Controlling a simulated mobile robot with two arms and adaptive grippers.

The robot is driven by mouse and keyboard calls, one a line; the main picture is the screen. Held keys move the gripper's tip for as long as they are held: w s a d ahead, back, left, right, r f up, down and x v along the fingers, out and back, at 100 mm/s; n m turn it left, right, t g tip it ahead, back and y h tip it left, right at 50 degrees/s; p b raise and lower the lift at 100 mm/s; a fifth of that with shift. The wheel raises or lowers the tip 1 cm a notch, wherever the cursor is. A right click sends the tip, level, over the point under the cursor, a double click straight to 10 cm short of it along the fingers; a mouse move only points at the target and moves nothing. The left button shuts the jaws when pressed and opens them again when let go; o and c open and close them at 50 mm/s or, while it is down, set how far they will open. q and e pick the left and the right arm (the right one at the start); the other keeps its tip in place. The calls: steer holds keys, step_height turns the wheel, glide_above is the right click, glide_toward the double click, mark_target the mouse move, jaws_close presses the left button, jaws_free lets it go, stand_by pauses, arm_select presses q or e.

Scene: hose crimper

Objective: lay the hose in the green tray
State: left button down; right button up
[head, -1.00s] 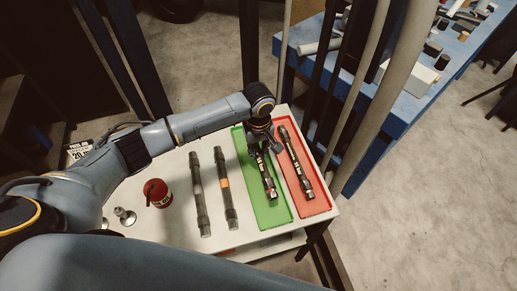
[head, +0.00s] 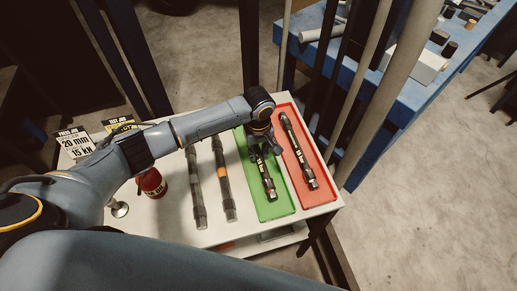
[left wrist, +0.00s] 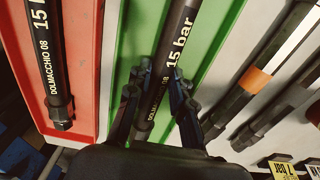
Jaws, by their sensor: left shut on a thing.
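A black hose with metal ends and white "15 bar" lettering (head: 267,178) lies lengthwise in or just above the green tray (head: 272,211); I cannot tell whether it touches the tray floor. My left gripper (head: 261,148) is over the far part of the tray, shut on this hose. In the left wrist view the fingers (left wrist: 158,100) sit on both sides of the hose (left wrist: 172,62), above the green tray (left wrist: 208,22). My right gripper is not in view.
A red tray (head: 325,199) with a similar black hose (head: 299,152) is just right of the green one. Two grey hoses, one plain (head: 196,190) and one orange-banded (head: 224,185), lie to the left. A red can (head: 152,185) and printed cards (head: 74,142) stand farther left. A blue workbench (head: 380,110) is behind posts.

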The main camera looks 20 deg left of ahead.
arm_select(q)
steer(key=shift+f, duration=0.2)
steer(key=c, duration=1.1)
jaws_free()
step_height(320, 180, up, 12)
